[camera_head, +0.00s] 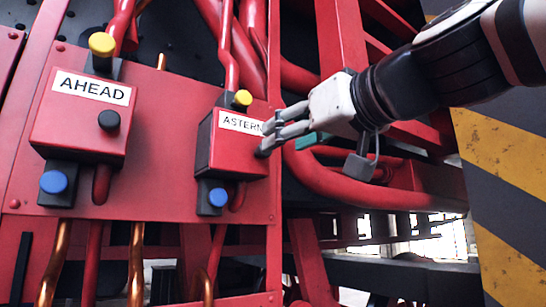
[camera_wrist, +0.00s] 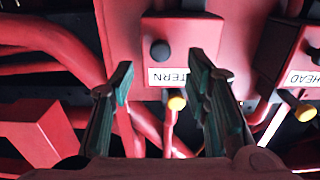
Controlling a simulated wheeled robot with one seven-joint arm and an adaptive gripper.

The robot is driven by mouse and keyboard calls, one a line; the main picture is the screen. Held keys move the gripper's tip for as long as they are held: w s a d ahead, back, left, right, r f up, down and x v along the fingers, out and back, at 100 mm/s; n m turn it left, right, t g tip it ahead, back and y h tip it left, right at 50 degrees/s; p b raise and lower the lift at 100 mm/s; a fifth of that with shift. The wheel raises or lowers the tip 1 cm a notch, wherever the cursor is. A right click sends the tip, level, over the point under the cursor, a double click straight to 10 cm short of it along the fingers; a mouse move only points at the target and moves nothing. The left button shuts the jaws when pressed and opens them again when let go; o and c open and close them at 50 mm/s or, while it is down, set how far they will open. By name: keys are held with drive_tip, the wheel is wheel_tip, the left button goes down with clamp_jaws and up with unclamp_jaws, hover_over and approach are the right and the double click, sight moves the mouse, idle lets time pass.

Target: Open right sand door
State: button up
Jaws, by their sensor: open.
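The right red box (camera_head: 228,160), labelled ASTERN, is mounted on a red panel. It also shows upside down in the wrist view (camera_wrist: 205,36), with its black knob (camera_wrist: 160,50) on the face. I cannot tell whether any part of the box is a separate door. My gripper (camera_head: 268,139) is at the right edge of this box in the head view and covers the end of its label. In the wrist view my gripper (camera_wrist: 161,72) has its fingers apart, with the knob beyond and between them. Nothing is held, and contact cannot be told.
A second red box (camera_head: 80,128), labelled AHEAD, stands at the left. Yellow knobs (camera_head: 102,44) sit above the boxes and blue knobs (camera_head: 54,182) below. Red pipes (camera_head: 350,186) curve close beside my gripper. A yellow-and-grey striped surface (camera_head: 495,150) stands at the right.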

sight(246, 140)
drive_tip(key=x, duration=0.5)
drive_tip(key=shift+w+a+p, duration=0.2)
drive_tip(key=shift+w+p, duration=0.05)
drive_tip(key=shift+p, duration=0.15)
drive_tip(key=shift+c, duration=0.3)
clamp_jaws()
